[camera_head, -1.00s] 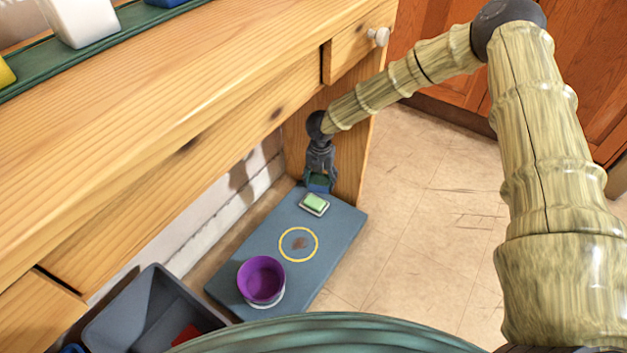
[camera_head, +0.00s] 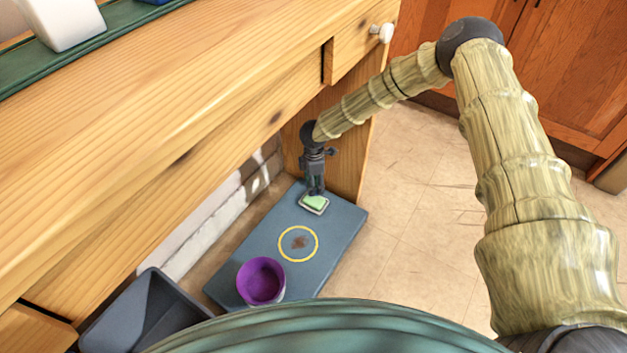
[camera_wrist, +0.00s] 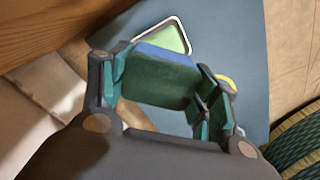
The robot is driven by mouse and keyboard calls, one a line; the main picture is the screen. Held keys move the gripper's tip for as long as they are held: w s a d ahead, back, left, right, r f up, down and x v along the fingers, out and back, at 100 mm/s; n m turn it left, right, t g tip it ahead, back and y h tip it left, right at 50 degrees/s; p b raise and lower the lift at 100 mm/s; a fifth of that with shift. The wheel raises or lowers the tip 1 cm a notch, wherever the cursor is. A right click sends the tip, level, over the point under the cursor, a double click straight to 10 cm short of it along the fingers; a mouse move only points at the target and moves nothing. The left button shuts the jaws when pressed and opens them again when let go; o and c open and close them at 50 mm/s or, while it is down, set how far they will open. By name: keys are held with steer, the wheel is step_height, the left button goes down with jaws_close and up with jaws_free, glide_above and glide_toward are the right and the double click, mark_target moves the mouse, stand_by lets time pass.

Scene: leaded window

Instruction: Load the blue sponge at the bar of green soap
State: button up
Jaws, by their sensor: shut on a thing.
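My gripper (camera_head: 314,191) is low under the wooden bench, just above the far end of the blue-grey board. In the wrist view my gripper (camera_wrist: 160,85) is shut on the sponge (camera_wrist: 158,78), which has a dark green face and a blue edge. The sponge cannot be made out clearly in the head view. The green soap (camera_head: 315,202) lies in a pale-rimmed dish on the board. It also shows in the wrist view (camera_wrist: 172,38), partly hidden behind the sponge. Whether sponge and soap touch, I cannot tell.
The board (camera_head: 262,247) also bears a yellow ring around a brown stain (camera_head: 299,243) and a purple-lined pot (camera_head: 261,281). A grey bin (camera_head: 135,315) stands at the lower left. The bench (camera_head: 190,120) overhangs on the left; tiled floor (camera_head: 420,240) is clear on the right.

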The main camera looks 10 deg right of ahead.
steer(key=shift+f+b, duration=2.95)
steer(key=shift+b, duration=0.05)
steer(key=shift+f, duration=0.5)
steer(key=shift+f+p, duration=0.1)
steer(key=shift+p, duration=0.3)
stand_by(1.5)
steer(key=shift+r+p, duration=3.25)
steer(key=shift+r, duration=0.3)
